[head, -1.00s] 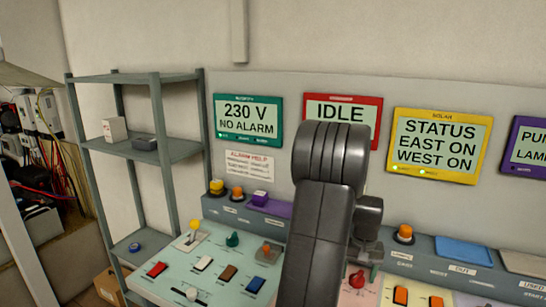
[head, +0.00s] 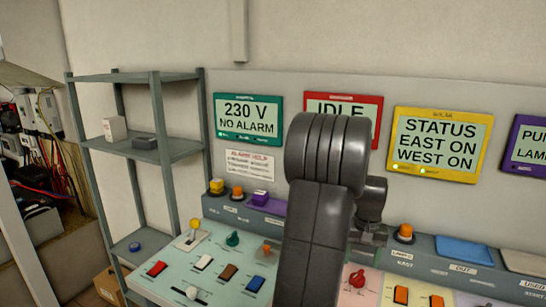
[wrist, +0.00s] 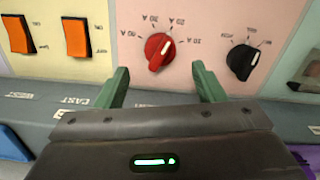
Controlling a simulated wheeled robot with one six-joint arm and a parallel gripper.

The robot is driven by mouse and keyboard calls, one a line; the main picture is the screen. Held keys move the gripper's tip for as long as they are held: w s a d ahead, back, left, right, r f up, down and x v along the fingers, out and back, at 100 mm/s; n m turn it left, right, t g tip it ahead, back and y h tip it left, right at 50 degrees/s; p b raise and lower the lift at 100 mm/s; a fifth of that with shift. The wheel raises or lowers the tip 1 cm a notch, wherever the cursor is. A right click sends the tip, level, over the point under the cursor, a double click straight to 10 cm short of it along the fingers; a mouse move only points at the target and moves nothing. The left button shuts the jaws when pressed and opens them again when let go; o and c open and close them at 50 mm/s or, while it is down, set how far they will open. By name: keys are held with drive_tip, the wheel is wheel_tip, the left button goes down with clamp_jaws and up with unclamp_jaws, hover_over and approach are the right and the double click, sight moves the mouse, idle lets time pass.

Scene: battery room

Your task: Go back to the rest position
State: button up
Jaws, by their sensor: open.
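My gripper (wrist: 158,88) shows in the wrist view with its two green fingers spread apart and nothing between them. Beyond the fingertips is a red rotary knob (wrist: 159,50) on a pink panel, apart from the fingers. In the head view my dark arm stands upright in the middle and hides part of the red-framed IDLE screen (head: 343,106) and part of the console. The gripper's fingers cannot be made out in the head view.
A sloping console (head: 215,262) with switches and knobs spans the front. A black knob (wrist: 243,60) and orange switches (wrist: 76,38) flank the red knob. A grey shelf (head: 150,155) stands at left. Screens, including a yellow-framed one (head: 437,171), line the back wall.

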sight(358, 274)
wheel_tip(358, 274, up, 7)
wheel_tip(358, 274, down, 14)
drive_tip(key=shift+r+p, duration=0.2)
drive_tip(key=shift+p, duration=0.15)
drive_tip(key=m+p, duration=0.1)
drive_tip(key=m, duration=0.4)
drive_tip(key=shift+r, duration=0.1)
drive_tip(key=m+p, duration=0.1)
drive_tip(key=m, duration=0.3)
wheel_tip(358, 274, up, 12)
drive_tip(key=b, duration=0.1)
drive_tip(key=shift+a+r, duration=0.1)
